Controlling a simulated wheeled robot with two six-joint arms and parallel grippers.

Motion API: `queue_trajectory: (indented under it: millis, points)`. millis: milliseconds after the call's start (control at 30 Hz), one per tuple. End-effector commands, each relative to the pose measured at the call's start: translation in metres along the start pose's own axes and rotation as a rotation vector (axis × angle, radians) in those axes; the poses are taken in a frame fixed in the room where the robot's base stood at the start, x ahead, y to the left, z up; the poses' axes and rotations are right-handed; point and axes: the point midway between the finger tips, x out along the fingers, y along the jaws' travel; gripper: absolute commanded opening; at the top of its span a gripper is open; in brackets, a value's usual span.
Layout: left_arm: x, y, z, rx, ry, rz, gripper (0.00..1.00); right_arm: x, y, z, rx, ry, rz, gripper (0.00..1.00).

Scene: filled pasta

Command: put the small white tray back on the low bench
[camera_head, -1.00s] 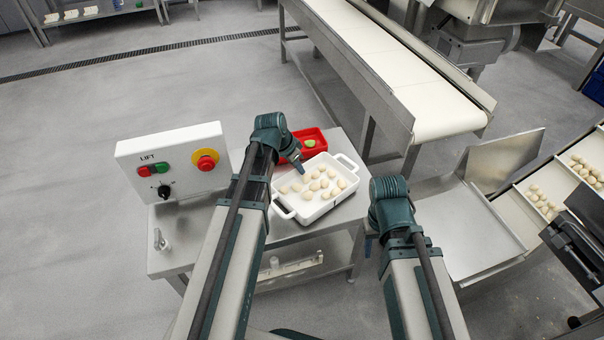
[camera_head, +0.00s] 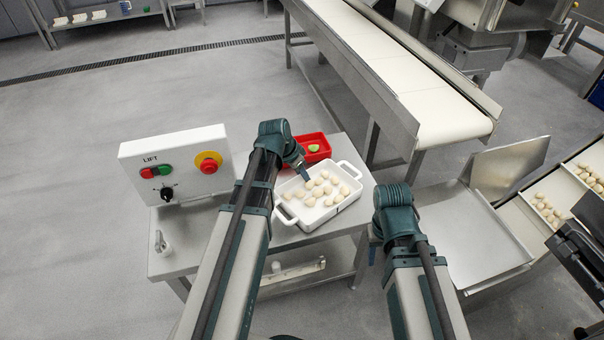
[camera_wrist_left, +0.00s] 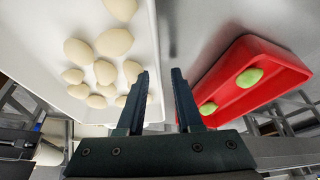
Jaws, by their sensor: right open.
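A small white tray (camera_head: 351,200) with two handles, holding several pale filled-pasta pieces, rests on a low steel bench (camera_head: 180,262). It fills the upper left of the left wrist view (camera_wrist_left: 30,50). My left gripper (camera_head: 306,181) is at the tray's far left side, pointing down. In the left wrist view its two fingers (camera_wrist_left: 160,85) are apart, with the tray's edge showing between them. I cannot tell if either touches it. My right arm ends at the bench's right side; its gripper is hidden.
A red tray (camera_head: 326,143) with green pieces stands close behind the white tray. A LIFT control box (camera_head: 180,185) stands at the bench's left. A conveyor (camera_head: 425,90) runs behind. Steel machinery with more pasta is at right. Open floor lies left.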

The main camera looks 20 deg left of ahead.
Motion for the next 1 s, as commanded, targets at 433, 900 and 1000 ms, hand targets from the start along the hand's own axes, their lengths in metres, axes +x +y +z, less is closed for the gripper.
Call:
queue_trajectory:
  millis: [433,900,1000]
  points:
    - [-0.044,0.0,-0.003,-0.002,0.0,-0.001,0.35,-0.041,0.003,0.002,0.001,0.0,-0.003,0.5]
    - [-0.115,0.001,-0.003,-0.002,0.0,0.0,0.35,-0.107,0.01,0.006,0.001,0.0,-0.003,0.5]
    - [-0.121,0.0,-0.002,0.0,0.0,0.0,0.35,-0.112,0.01,0.007,0.001,0.0,-0.003,0.5]
